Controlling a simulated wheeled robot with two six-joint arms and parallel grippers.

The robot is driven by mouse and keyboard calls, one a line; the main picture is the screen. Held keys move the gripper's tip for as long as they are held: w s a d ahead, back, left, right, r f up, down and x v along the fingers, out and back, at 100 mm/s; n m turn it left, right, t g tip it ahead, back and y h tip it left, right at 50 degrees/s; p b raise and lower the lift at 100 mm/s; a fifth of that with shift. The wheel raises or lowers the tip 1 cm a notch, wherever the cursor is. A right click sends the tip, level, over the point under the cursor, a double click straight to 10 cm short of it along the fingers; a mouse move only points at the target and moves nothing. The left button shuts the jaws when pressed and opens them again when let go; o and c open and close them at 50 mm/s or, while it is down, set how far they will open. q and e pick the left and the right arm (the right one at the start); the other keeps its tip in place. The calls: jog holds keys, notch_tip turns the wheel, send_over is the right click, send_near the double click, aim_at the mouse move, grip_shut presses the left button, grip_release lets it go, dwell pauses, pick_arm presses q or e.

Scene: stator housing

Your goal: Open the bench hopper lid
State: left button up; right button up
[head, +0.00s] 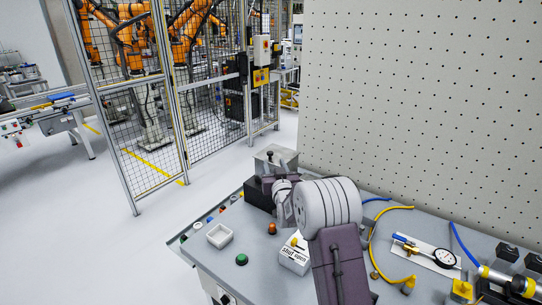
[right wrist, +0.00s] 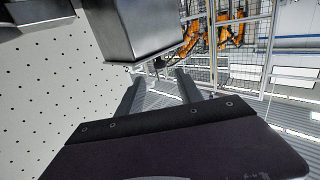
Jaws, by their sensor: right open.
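The bench hopper (head: 275,165) is a small grey metal box at the back left of the bench, with a dark knob (head: 270,155) on top. Its lid looks shut, lying flat. My right gripper (head: 277,189) is at the near side of the hopper, and my wrist and fingers hide its lower part. In the right wrist view the two fingers (right wrist: 160,78) are apart with nothing between them. A grey metal box (right wrist: 140,28), which looks like the hopper, shows just beyond the fingertips. I cannot tell whether they touch it. My left gripper is not in view.
A white tray (head: 220,236), a green button (head: 241,259) and a labelled white box (head: 295,256) stand left of my right arm. A yellow hose (head: 385,212) and a dial gauge (head: 444,257) lie to its right. A pegboard wall (head: 420,100) rises behind the bench.

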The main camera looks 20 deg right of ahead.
aim_at(270, 154)
jog(key=shift+d+r, duration=0.1)
jog(key=shift+d, duration=0.05)
jog(key=shift+w, duration=0.3)
jog(key=p+x, duration=0.2)
jog(key=x, duration=0.6)
jog(key=shift+w, duration=0.25)
grip_shut()
dwell(0.8)
